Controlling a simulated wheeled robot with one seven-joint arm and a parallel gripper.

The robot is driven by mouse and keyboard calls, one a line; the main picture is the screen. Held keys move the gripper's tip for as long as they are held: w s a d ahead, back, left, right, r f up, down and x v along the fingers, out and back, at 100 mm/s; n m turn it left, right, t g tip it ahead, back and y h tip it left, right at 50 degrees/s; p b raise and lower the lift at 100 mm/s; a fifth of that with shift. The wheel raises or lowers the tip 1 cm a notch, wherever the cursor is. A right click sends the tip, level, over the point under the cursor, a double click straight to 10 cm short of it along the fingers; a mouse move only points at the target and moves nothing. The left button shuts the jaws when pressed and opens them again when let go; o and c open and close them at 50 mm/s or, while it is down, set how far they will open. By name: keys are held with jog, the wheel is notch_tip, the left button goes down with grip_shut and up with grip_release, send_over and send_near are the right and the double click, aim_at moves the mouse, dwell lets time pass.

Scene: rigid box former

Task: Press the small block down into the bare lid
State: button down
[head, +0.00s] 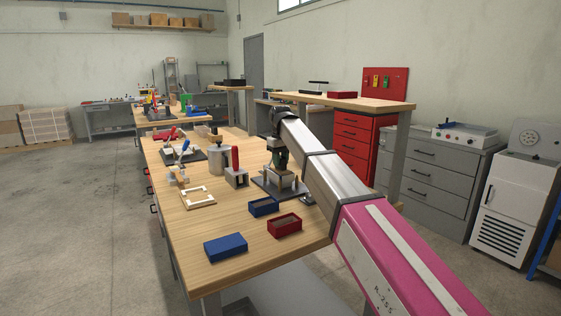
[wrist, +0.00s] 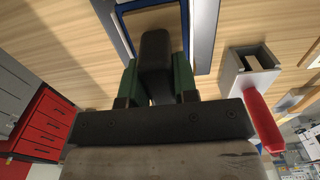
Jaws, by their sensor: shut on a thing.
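My gripper (head: 279,158) is over the dark-based fixture (head: 262,186) on the workbench. In the wrist view its green fingers (wrist: 158,82) are shut on a dark rounded piece (wrist: 155,50). I cannot tell whether this is the small block itself or a handle on it. Beyond the piece, a blue-edged recess (wrist: 122,27) with a tan inside lies between grey strips; the held piece hides part of it. I cannot tell whether they touch. Pale parts (head: 287,180) show below the fingers in the head view. I cannot tell for certain which part is the bare lid.
A blue open tray (head: 263,208), a red open tray (head: 284,227) and a blue box (head: 226,250) lie in front of the fixture. A grey holder (head: 236,180) with a red-handled tool (head: 235,159) stands left of it. A pale frame (head: 184,203) lies further left.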

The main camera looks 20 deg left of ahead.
dwell(0.3)
jog(key=shift+r, duration=3.7)
